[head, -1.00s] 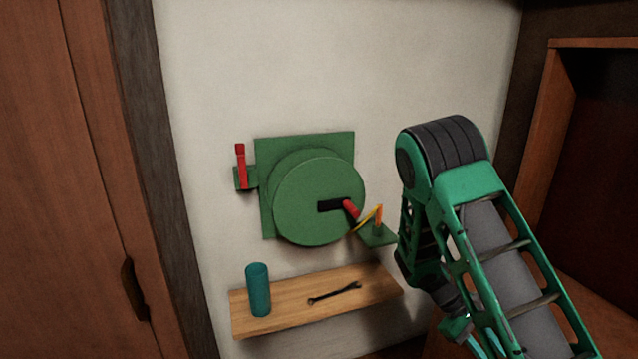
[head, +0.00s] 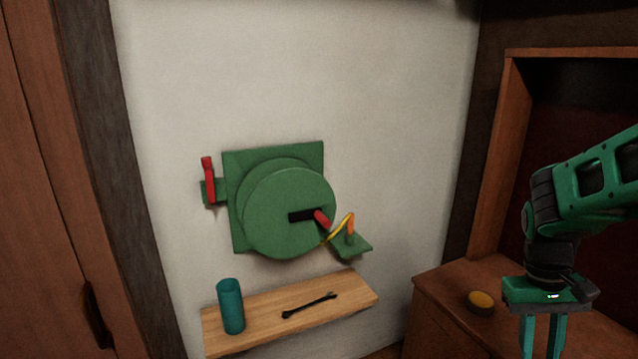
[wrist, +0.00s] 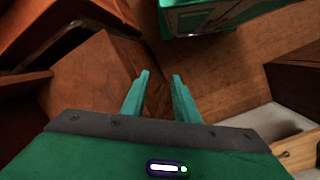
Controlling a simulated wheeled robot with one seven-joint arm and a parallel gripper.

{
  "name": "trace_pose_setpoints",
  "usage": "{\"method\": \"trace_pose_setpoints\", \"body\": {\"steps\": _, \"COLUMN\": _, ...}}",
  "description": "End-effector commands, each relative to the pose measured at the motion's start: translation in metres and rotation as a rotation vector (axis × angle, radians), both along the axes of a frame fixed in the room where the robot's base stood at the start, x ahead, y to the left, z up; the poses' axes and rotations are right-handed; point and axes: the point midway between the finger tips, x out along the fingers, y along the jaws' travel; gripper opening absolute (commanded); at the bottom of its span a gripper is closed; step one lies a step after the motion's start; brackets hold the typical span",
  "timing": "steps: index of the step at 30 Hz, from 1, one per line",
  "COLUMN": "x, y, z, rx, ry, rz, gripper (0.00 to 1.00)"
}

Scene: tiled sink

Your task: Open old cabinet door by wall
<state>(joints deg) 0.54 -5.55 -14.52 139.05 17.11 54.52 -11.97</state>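A tall brown wooden door (head: 35,190) with a dark handle (head: 97,315) stands at the left edge of the head view, beside the pale wall. It looks shut; its lower part is cut off. I cannot tell for sure that it is the old cabinet door. My gripper (head: 543,350) is at the lower right of the head view, far from that handle, pointing down. In the wrist view its two fingers (wrist: 160,76) are apart with nothing between them.
A green round device (head: 270,220) with red levers is on the wall (head: 400,100). Below it, a wooden shelf (head: 355,292) holds a teal cup (head: 231,307) and a dark wrench (head: 309,306).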

Motion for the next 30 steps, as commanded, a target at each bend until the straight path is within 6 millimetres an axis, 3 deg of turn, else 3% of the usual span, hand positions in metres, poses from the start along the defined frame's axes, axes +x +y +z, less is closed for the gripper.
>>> {"method": "trace_pose_setpoints", "body": {"steps": 9, "x": -0.060, "y": 0.013, "z": 0.035, "rx": 0.058, "ry": -0.147, "rz": -0.186, "gripper": 0.28}}
{"method": "trace_pose_setpoints", "body": {"steps": 15, "x": -0.083, "y": 0.021, "z": 0.044, "rx": 0.076, "ry": -0.201, "rz": -0.255, "gripper": 0.28}}
{"method": "trace_pose_setpoints", "body": {"steps": 24, "x": -0.089, "y": 0.024, "z": 0.046, "rx": 0.082, "ry": -0.215, "rz": -0.276, "gripper": 0.28}}
{"method": "trace_pose_setpoints", "body": {"steps": 30, "x": -0.080, "y": 0.022, "z": 0.042, "rx": 0.076, "ry": -0.182, "rz": -0.241, "gripper": 0.28}}
